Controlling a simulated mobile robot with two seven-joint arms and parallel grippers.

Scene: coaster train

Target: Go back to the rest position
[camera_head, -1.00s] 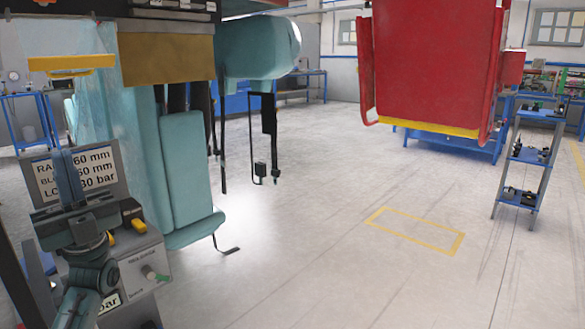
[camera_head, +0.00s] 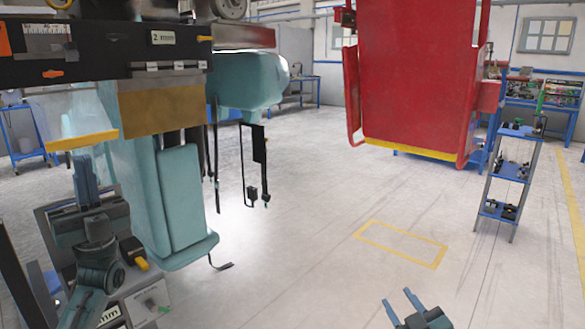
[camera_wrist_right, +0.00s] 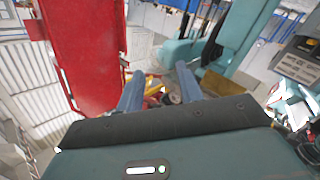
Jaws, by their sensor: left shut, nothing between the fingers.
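My left gripper (camera_head: 84,172) is at the left of the head view, in front of a grey control box (camera_head: 152,296). Its blue fingers point up and are together, with nothing between them. My right gripper (camera_head: 400,298) shows at the bottom edge of the head view, over the bare floor. Its two blue fingers stand apart with nothing between them. They also show apart and empty in the right wrist view (camera_wrist_right: 158,82).
A teal hanging coaster seat (camera_head: 178,200) is close behind my left gripper. A red seat (camera_head: 415,75) hangs at the back right. A blue-grey shelf stand (camera_head: 485,180) is at the right. The middle floor, with a yellow marked rectangle (camera_head: 365,228), is clear.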

